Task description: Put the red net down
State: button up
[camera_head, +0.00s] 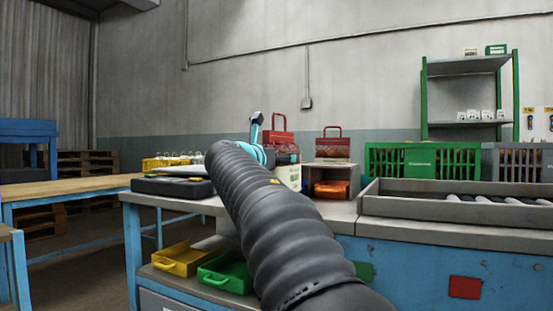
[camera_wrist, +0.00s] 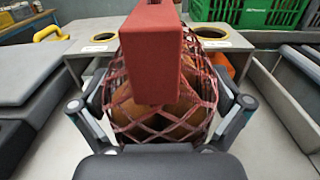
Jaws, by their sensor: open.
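A red net (camera_wrist: 190,115) with a solid red block at its top (camera_wrist: 154,55) and brown round contents stands between the fingers of my gripper (camera_wrist: 162,108) in the wrist view. The fingers are spread, one on each side of the net, with a gap at the left and right. The net's underside is hidden by my gripper. In the head view a red net with a handle (camera_head: 278,136) shows just behind my wrist, partly covered by it.
A grey panel with a yellow-ringed hole (camera_wrist: 213,32) is behind the net. A green crate (camera_head: 420,160) and a grey roller tray (camera_head: 450,200) are to the right. An orange item (camera_head: 332,189) sits in the grey box. Yellow (camera_head: 184,258) and green (camera_head: 227,271) trays lie below.

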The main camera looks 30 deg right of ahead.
jog(key=v, duration=1.2)
jog(key=shift+r, duration=0.1)
jog(key=s+f+m+g+y, duration=0.2)
jog(key=s+f+m+y, duration=0.4)
jog(key=f, duration=0.5)
jog(key=s+f+m+g+y, duration=0.1)
jog(key=s+f+m, duration=0.5)
jog(key=f, duration=0.4)
jog(key=s+a+f+m+y, duration=0.2)
jog(key=s+a+f+m, duration=0.1)
jog(key=s+f, duration=0.3)
jog(key=s+a+f+m+g+y, duration=0.1)
jog(key=s+a+f+m+y, duration=0.1)
jog(key=s+f+m, duration=0.3)
jog(key=s+a+f+m+g+y, duration=0.1)
jog(key=s+a+f+m+y, duration=0.2)
jog(key=f, duration=0.7)
jog(key=s+a+m, duration=0.1)
jog(key=s+m, duration=0.1)
jog(key=s, duration=0.1)
jog(key=shift+s+a+f+m, duration=0.25)
jog(key=shift+s+a+m, duration=0.05)
jog(key=shift+s+a, duration=0.1)
